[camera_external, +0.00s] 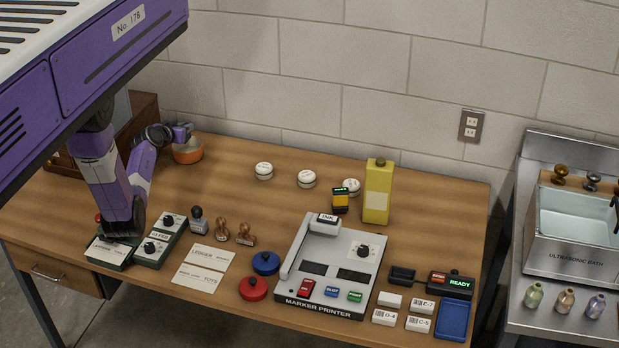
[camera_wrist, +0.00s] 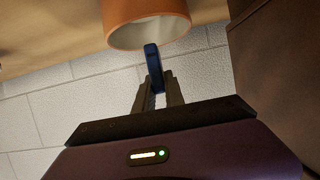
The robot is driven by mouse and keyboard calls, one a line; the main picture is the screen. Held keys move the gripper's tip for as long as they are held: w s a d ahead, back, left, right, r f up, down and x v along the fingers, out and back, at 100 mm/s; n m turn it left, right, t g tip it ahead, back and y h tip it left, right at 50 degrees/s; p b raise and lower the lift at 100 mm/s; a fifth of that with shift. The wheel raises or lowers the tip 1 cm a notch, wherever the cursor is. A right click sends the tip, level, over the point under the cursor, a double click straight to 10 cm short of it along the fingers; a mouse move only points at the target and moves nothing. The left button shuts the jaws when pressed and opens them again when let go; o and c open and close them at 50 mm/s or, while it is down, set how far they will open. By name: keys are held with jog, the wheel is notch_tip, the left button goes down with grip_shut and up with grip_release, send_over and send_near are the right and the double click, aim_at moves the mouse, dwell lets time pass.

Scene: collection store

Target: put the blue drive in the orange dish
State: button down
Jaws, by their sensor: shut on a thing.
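The orange dish (camera_external: 188,154) stands upright on the wooden bench at the back left, near the wall. My gripper (camera_external: 182,134) is just above its rim in the external view. In the wrist view, which is upside down, my gripper (camera_wrist: 158,88) is shut on the blue drive (camera_wrist: 152,62), a thin dark blue piece. The drive's free end overlaps the rim of the orange dish (camera_wrist: 147,22) in that picture. I cannot tell whether it touches the dish. The dish's inside is mostly hidden, and the drive is not clear in the external view.
A brown wooden box (camera_external: 143,112) stands left of the dish and shows as a brown side (camera_wrist: 277,62) in the wrist view. White round tins (camera_external: 264,171) stand to the right. A marker printer (camera_external: 335,265) and stamps are farther front. Bench right of the dish is clear.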

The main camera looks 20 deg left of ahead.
jog(key=shift+f+b, duration=0.95)
jog(key=shift+f, duration=0.75)
jog(key=c, duration=1.3)
grip_release()
notch_tip(320, 180, up, 7)
jog(key=p, duration=0.5)
jog(key=shift+r, duration=0.1)
